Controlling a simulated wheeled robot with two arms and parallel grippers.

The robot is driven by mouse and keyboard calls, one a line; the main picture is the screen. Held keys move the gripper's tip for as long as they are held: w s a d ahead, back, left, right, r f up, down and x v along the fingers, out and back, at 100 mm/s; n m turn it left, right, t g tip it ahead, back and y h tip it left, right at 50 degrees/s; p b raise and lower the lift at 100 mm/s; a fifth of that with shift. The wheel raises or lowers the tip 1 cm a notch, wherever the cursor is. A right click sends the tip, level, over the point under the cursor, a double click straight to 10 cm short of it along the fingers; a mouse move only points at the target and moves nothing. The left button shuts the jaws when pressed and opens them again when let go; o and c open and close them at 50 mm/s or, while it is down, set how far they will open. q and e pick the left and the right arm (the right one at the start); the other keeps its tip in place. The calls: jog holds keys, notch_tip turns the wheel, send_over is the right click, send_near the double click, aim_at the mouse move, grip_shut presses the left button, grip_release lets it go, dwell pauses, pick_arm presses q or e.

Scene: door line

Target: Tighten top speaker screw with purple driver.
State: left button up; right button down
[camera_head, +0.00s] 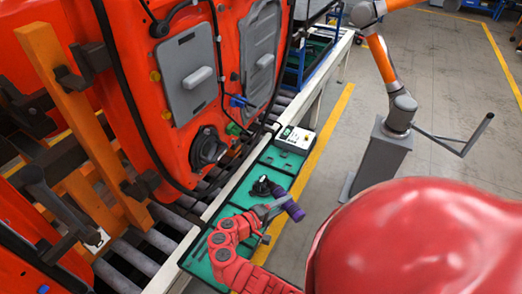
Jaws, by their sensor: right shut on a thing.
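The orange-red door (148,60) hangs at left, tilted in the picture. A round black speaker (208,149) sits in its lower part. Its screws are too small to make out. My right gripper (272,212) is shut on the purple driver (293,209) and holds it over the green-lined bench, right of and below the speaker in the picture. The driver is clear of the door. A black part (262,187) lies on the green surface just behind the gripper. My left gripper does not show.
The narrow bench (290,160) has green trays and a white device (295,138). Rollers (131,262) run under the door, beside an orange upright frame (75,100). A grey pedestal (380,160) with an orange arm stands at right. Floor beyond the yellow line is partly clear.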

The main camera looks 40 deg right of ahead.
jog(key=w+r+n+t+h+p, duration=0.1)
jog(key=w+r+n+t+h, duration=0.25)
jog(key=r, duration=0.95)
notch_tip(320, 180, up, 8)
jog(key=n+t+y, duration=0.2)
jog(key=t, duration=0.4)
send_over(276, 195)
jog(key=w+a, duration=0.3)
jog(key=a, duration=0.2)
jog(key=shift+w+a+f, duration=0.1)
jog(key=shift+w+a, duration=0.15)
jog(key=shift+w, duration=0.6)
jog(key=shift+w+a+f, duration=0.1)
jog(key=shift+w+a, duration=0.2)
jog(key=shift+w, duration=0.55)
jog(key=shift+w+a, duration=0.25)
jog(key=shift+w, duration=0.6)
jog(key=shift+s+a+b, duration=0.1)
jog(key=shift+a+b, duration=0.1)
jog(key=shift+b, duration=0.25)
jog(key=shift+w+a+r+b, duration=0.1)
jog(key=shift+w+a+b, duration=0.1)
jog(key=shift+w+b, duration=0.25)
jog(key=shift+w+a+b, duration=0.2)
jog(key=shift+w+b, duration=0.15)
jog(key=shift+w, duration=0.15)
